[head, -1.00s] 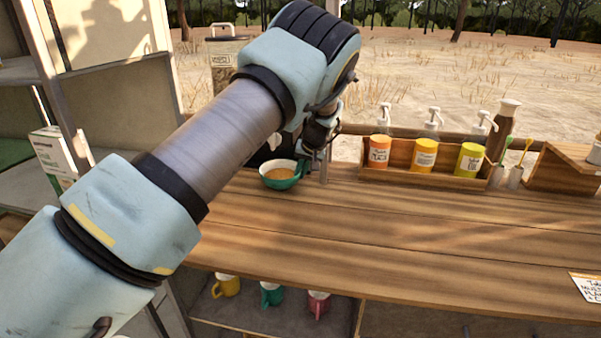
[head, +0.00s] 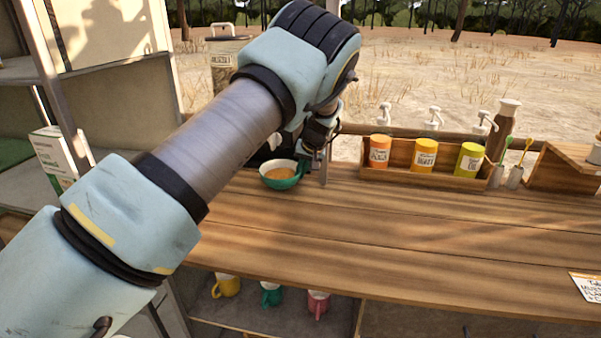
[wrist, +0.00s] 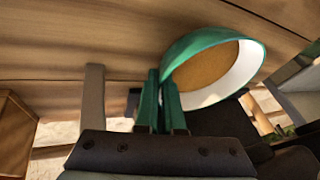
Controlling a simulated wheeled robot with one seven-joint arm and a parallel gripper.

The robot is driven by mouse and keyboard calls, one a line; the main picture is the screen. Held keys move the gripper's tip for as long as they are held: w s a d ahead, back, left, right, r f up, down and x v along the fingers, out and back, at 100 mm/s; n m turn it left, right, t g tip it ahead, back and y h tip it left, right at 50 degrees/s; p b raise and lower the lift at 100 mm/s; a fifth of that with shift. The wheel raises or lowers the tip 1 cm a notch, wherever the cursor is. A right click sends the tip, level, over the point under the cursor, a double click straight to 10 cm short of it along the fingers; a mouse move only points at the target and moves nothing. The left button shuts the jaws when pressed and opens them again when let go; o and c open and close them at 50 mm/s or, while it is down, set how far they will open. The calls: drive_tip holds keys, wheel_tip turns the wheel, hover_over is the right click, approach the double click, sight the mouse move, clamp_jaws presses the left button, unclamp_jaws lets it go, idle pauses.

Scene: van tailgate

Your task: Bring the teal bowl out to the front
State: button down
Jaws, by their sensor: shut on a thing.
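The teal bowl (head: 281,184) has a white inside with something brown in it. It is at the back of the wooden counter, just left of my gripper (head: 309,167) in the head view. In the wrist view the bowl (wrist: 195,52) is large and near upper middle, beside the fingertips of my gripper (wrist: 158,88). The green fingers are close together at the bowl's rim and shut on it. The exact grip on the rim is partly hidden. I cannot tell whether the bowl's base touches the counter.
A wooden rack (head: 400,178) with several pump bottles stands to the right at the back edge. A post (head: 324,168) is right beside my gripper. A dark object is partly hidden behind the bowl. Mugs (head: 271,293) sit on a shelf below. The counter's front middle (head: 400,240) is clear.

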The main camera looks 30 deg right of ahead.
drive_tip(key=shift+s, duration=0.15)
drive_tip(key=shift+s+a, duration=3.1)
drive_tip(key=shift+s, duration=0.15)
drive_tip(key=shift+s+a, duration=3.05)
drive_tip(key=shift+s, duration=0.2)
drive_tip(key=c, duration=1)
unclamp_jaws()
drive_tip(key=shift+o, duration=0.2)
